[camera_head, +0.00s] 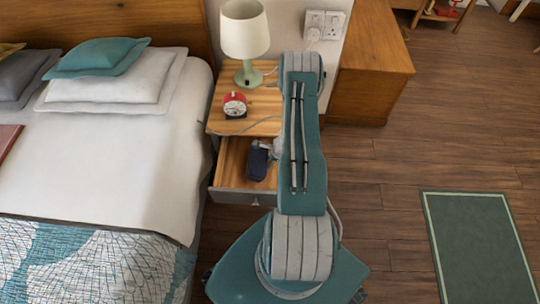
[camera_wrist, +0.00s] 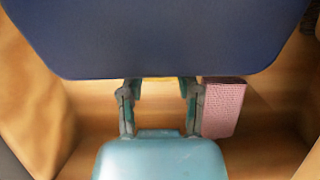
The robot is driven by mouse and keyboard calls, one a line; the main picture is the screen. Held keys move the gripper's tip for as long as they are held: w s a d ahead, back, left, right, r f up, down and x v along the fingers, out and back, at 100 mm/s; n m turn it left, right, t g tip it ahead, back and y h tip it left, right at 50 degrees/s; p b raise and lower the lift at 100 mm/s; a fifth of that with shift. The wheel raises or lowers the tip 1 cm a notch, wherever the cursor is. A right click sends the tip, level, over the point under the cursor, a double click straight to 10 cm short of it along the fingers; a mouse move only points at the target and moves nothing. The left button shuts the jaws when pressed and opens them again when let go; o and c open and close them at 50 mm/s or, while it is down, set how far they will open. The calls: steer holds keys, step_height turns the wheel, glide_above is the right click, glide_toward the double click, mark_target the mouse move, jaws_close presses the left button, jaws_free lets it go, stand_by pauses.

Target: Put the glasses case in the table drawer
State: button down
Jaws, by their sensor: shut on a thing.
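The dark blue glasses case (camera_head: 257,160) shows within the outline of the open table drawer (camera_head: 232,175) in the head view. I cannot tell whether it touches the drawer floor. In the wrist view the glasses case (camera_wrist: 165,35) fills the top of the picture, with the wooden drawer interior (camera_wrist: 90,115) behind it. My gripper (camera_wrist: 160,88) is shut on the case, its two fingers reaching up to the case's lower edge. In the head view my arm hides most of the gripper and the drawer's right part.
A pink textured thing (camera_wrist: 222,108) lies in the drawer beside my right finger. On the bedside table top stand a lamp (camera_head: 245,40) and a red alarm clock (camera_head: 235,104). The bed (camera_head: 120,150) is close on the left. Open floor (camera_head: 400,200) lies right.

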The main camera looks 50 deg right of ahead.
steer(key=shift+w+d, duration=1.25)
steer(key=shift+d, duration=0.25)
steer(key=shift+a+f, duration=0.1)
steer(key=shift+f, duration=0.5)
steer(key=c, duration=0.6)
jaws_free()
steer(key=v, duration=1.2)
steer(key=shift+r, duration=0.1)
